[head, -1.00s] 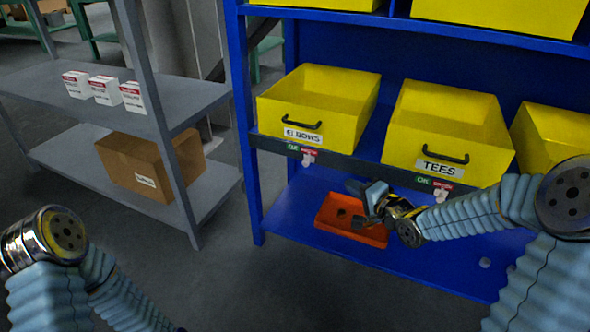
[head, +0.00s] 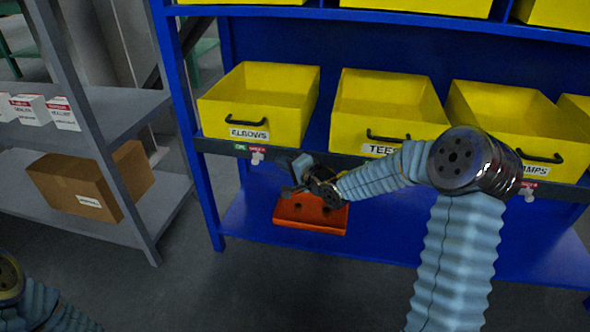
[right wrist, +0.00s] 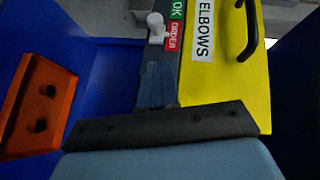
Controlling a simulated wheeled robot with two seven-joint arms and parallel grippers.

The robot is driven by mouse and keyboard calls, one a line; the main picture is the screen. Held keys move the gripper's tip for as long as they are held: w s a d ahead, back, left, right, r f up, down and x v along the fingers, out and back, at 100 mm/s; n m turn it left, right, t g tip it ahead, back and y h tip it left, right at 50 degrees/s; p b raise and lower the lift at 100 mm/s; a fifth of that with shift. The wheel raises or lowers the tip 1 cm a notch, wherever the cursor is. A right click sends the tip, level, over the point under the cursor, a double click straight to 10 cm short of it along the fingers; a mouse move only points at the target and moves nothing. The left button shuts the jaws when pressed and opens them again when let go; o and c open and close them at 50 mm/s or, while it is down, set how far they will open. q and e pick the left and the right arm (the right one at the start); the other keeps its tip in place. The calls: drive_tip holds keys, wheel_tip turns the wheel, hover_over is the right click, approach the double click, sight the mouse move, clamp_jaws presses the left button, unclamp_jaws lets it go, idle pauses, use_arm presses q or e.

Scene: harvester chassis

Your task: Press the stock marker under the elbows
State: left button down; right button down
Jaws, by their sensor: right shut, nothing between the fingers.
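The yellow ELBOWS bin (head: 258,105) sits at the left end of the blue rack's middle shelf. Below it, on the dark shelf edge, the white stock marker (head: 257,157) sits by the red ORDER label, with the green OK label (head: 240,147) to its left. In the right wrist view, the marker (right wrist: 156,28) is beside the red label, beyond the fingertips. My right gripper (head: 290,190) is shut and empty, below and right of the marker and apart from it, above the orange tray. My left arm shows at the lower left; its gripper is out of view.
The yellow TEES bin (head: 388,105) and other bins continue right. A grey shelf (head: 110,235) at the left holds a cardboard box (head: 75,185) and small white boxes (head: 62,113).

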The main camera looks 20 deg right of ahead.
sight(256, 160)
drive_tip(key=shift+w+a+f, duration=0.2)
drive_tip(key=shift+w+a, duration=0.25)
drive_tip(key=shift+a, duration=0.2)
drive_tip(key=shift+w+a+f, duration=0.25)
drive_tip(key=shift+w+a, duration=0.15)
drive_tip(key=shift+a, duration=0.3)
drive_tip(key=shift+w+a+f, duration=0.2)
drive_tip(key=shift+w+a, duration=0.25)
drive_tip(key=shift+a, duration=0.2)
drive_tip(key=w+a+b, duration=0.2)
drive_tip(key=a, duration=0.1)
drive_tip(key=w+a+b, duration=0.1)
drive_tip(key=shift+a+r, duration=0.1)
drive_tip(key=shift+a, duration=0.2)
